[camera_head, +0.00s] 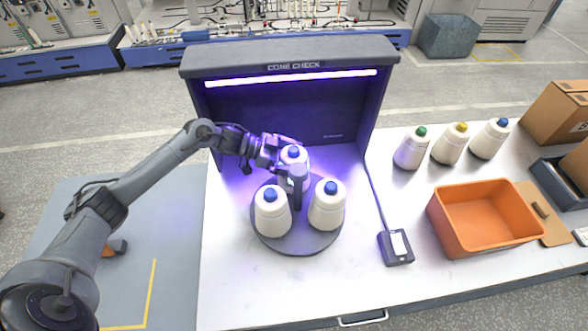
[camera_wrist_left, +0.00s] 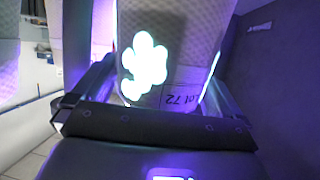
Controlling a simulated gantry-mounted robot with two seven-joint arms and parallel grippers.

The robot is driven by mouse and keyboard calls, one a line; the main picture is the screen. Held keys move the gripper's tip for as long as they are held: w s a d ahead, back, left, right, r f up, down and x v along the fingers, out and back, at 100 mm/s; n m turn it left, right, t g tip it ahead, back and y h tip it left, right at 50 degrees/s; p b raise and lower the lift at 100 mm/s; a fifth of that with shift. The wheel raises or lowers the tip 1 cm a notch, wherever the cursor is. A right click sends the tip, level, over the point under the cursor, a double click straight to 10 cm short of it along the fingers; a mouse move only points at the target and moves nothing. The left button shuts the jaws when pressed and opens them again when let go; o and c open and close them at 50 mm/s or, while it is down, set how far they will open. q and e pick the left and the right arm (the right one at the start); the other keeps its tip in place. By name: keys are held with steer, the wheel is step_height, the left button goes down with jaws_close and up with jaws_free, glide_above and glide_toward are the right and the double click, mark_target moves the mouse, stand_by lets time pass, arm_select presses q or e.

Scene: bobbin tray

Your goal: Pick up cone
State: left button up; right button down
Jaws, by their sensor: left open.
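Three cream yarn cones with blue tips stand upright on a dark round turntable (camera_head: 292,245) under the lit cone-check hood. They are the back cone (camera_head: 292,157), the front left cone (camera_head: 271,213) and the front right cone (camera_head: 327,208). My left gripper (camera_head: 292,168) is at the back cone, with its open fingers on either side of it. In the left wrist view, a cone (camera_wrist_left: 180,45) stands between the fingers. It shows a bright glowing blotch and an upside-down printed label reading like "Lot 72". Finger contact cannot be told. My right gripper is not in view.
The dark hood (camera_head: 290,53) with its violet light bar walls the back and sides. A cabled device (camera_head: 396,247) lies right of the turntable. Further right are an orange bin (camera_head: 483,243) and three cones with green, yellow and blue tips (camera_head: 411,150). The front table is clear.

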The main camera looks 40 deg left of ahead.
arm_select(q)
steer(key=shift+f, duration=0.1)
steer(key=c, duration=1.4)
step_height(320, 180, up, 28)
steer(key=p, duration=0.2)
steer(key=shift+p, duration=0.35)
